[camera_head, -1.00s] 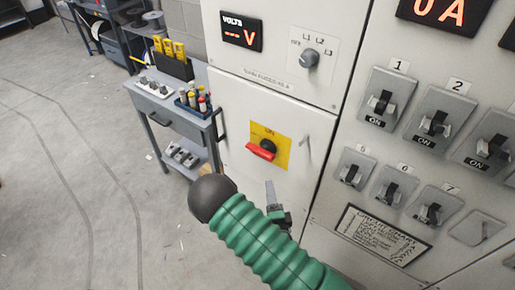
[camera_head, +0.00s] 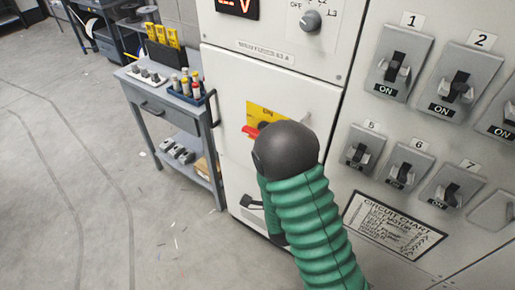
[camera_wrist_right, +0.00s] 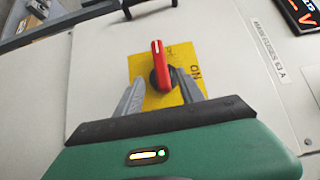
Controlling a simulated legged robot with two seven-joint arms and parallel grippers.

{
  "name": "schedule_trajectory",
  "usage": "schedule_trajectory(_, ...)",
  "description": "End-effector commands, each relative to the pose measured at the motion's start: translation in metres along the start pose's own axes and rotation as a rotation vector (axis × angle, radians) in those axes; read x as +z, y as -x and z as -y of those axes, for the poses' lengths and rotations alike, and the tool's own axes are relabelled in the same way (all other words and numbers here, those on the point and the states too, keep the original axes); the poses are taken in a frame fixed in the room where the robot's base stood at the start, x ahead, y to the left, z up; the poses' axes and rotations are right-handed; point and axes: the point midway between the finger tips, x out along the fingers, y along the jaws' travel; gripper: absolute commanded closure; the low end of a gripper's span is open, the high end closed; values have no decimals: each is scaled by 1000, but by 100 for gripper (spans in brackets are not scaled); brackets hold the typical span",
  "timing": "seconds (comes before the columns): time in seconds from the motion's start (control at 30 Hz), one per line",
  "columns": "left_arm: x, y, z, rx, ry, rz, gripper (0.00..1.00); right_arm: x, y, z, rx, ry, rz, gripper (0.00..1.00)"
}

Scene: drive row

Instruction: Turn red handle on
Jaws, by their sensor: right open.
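The red handle (camera_head: 250,131) sits on a yellow plate (camera_head: 262,111) marked ON, on a white cabinet door. In the head view it points left, and my right arm's dark joint covers its hub. In the right wrist view the red handle (camera_wrist_right: 159,58) points up from a black hub, in front of the yellow plate (camera_wrist_right: 181,52). My right gripper (camera_wrist_right: 165,79) is open, with one grey finger on each side of the hub in that picture. I cannot tell whether it touches. My right gripper is hidden behind the arm in the head view. My left gripper is not in view.
Breaker switches (camera_head: 397,68) and a circuit chart (camera_head: 392,228) are on the panel at right. A selector knob (camera_head: 311,20) is above the door. A grey cart (camera_head: 150,101) with small items stands left of the cabinet.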

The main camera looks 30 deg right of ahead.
Motion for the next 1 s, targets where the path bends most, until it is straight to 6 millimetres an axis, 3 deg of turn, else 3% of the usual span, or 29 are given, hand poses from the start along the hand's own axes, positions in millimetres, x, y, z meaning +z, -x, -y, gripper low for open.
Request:
schedule_trajectory(0.03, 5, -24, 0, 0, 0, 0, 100, 0, -2, -10, -7, -4, 1, 55)
schedule_trajectory(0.1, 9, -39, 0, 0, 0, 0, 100, -1, -4, -10, -6, -4, 0, 55)
schedule_trajectory(0.2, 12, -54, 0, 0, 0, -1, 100, 0, -30, -8, -8, -5, 1, 55)
schedule_trajectory(0.3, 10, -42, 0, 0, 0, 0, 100, -1, -55, 2, 1, -1, 0, 55)
schedule_trajectory(0.5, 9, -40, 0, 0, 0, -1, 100, -1, -84, 1, 2, -1, 1, 55)
schedule_trajectory(0.8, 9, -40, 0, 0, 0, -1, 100, -1, -88, 0, 3, -2, 1, 55)
schedule_trajectory(1.0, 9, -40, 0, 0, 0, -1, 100, -1, -88, 0, 3, -2, 0, 79)
